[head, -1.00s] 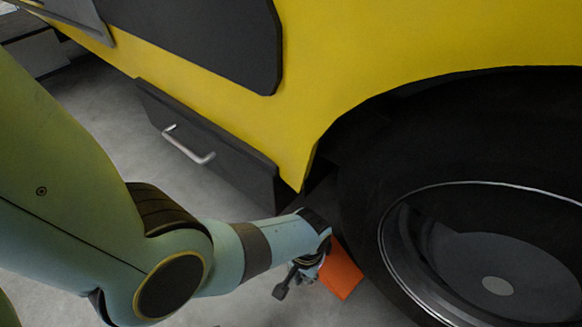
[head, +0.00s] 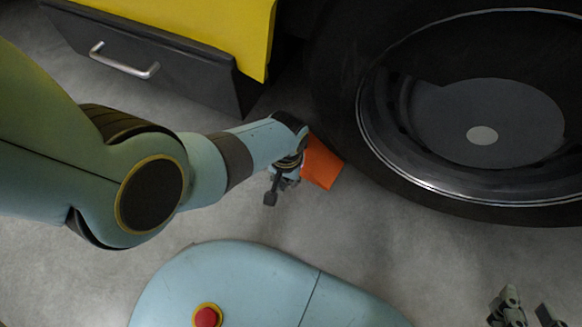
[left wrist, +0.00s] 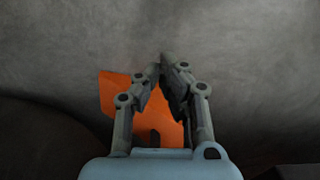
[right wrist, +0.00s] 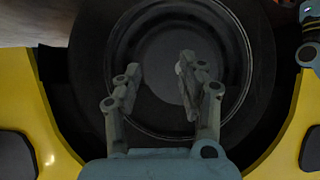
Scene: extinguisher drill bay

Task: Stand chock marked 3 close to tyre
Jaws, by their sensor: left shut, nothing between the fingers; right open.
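The orange chock (head: 322,164) is on the floor beside the black tyre (head: 335,100), close to its left side in the head view. Whether they touch cannot be told, and no number shows on the chock. My left gripper (head: 284,178) is just left of the chock. In the left wrist view my left gripper (left wrist: 163,66) is shut and empty, its fingers in front of the orange chock (left wrist: 117,88) and partly hiding it. My right gripper (head: 530,308) is at the lower right of the head view. In the right wrist view it (right wrist: 157,72) is open and empty, facing the wheel.
A yellow vehicle (head: 225,22) with a dark side box (head: 190,75) and silver handle stands behind the left arm. The wheel rim (head: 470,185) fills the upper right. Grey floor (head: 410,250) is clear in front of the tyre. My base is at the bottom.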

